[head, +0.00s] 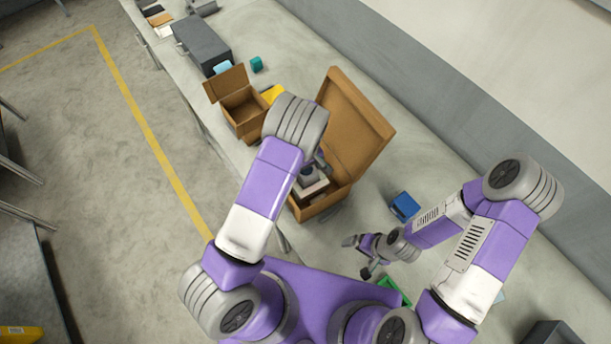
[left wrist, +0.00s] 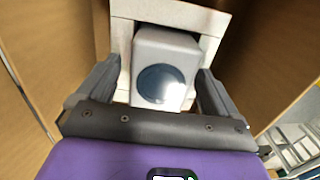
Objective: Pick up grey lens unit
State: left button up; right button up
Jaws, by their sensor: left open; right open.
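The grey lens unit (left wrist: 165,65) is a pale grey block with a dark round lens, seen close up in the left wrist view. It rests on or against a whitish block (left wrist: 125,38) inside the large open cardboard box (head: 345,125). My left gripper (left wrist: 158,68) is open, with one finger on each side of the lens unit. I cannot tell whether the fingers touch it. In the head view my left arm hides most of the lens unit. My right gripper (head: 357,256) is open and empty, above the bench right of the box.
The box's raised flap stands beside my left gripper, and its walls are close around it. A blue item (head: 404,206) lies on the bench (head: 450,170) at right.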

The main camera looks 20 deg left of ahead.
pick_arm(q)
jog(key=shift+s, duration=0.1)
jog(key=shift+c, duration=0.2)
jog(key=c, duration=1.5)
